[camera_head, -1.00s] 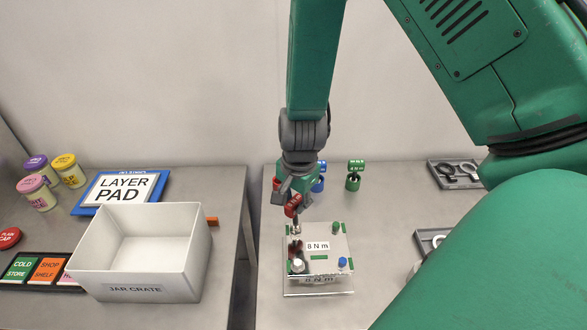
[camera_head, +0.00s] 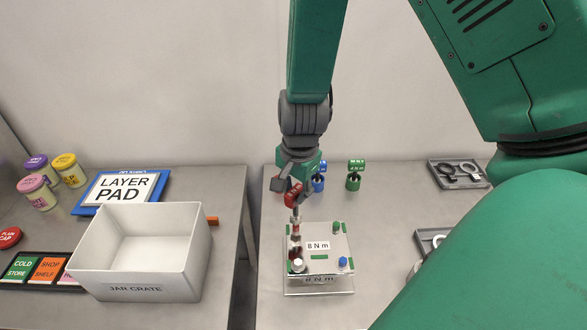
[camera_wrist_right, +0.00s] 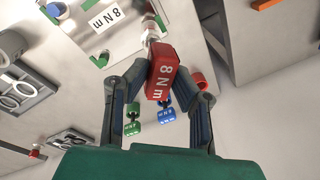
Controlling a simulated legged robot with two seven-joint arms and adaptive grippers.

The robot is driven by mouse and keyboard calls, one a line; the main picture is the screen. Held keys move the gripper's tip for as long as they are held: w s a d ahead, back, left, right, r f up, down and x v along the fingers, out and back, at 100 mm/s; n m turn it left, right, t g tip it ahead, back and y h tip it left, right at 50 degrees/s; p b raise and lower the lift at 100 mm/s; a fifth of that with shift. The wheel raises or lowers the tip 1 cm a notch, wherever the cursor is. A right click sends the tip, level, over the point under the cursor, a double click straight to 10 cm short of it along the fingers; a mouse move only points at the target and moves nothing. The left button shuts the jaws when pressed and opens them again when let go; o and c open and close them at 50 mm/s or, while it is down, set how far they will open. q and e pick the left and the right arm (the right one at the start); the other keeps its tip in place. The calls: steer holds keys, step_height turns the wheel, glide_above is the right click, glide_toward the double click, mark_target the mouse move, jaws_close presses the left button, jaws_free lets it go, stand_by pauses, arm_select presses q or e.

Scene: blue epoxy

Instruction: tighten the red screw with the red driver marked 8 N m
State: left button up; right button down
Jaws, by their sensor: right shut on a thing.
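My right gripper (camera_head: 289,188) is shut on the red driver marked 8 N m (camera_head: 293,196), above the left side of a plate. In the right wrist view the driver's red handle (camera_wrist_right: 162,72) sits between the fingers, its 8 N m label showing. Its shaft (camera_head: 296,224) points down toward the plate's left edge. The light plate (camera_head: 335,239) carries an 8 N m label, a green screw (camera_head: 336,227) and a blue screw (camera_head: 343,262). Dark red shows below the shaft; I cannot make out the red screw or whether the tip touches it. My left gripper is out of view.
A blue driver (camera_head: 318,183) and a green driver (camera_head: 353,182) stand behind the plate. Grey trays (camera_head: 440,178) lie at the right. The jar crate (camera_head: 140,288) and layer pad (camera_head: 118,187) are on the left table, across a gap.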

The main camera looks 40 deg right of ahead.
steer(key=shift+r, duration=2.45)
steer(key=shift+s+f, duration=0.1)
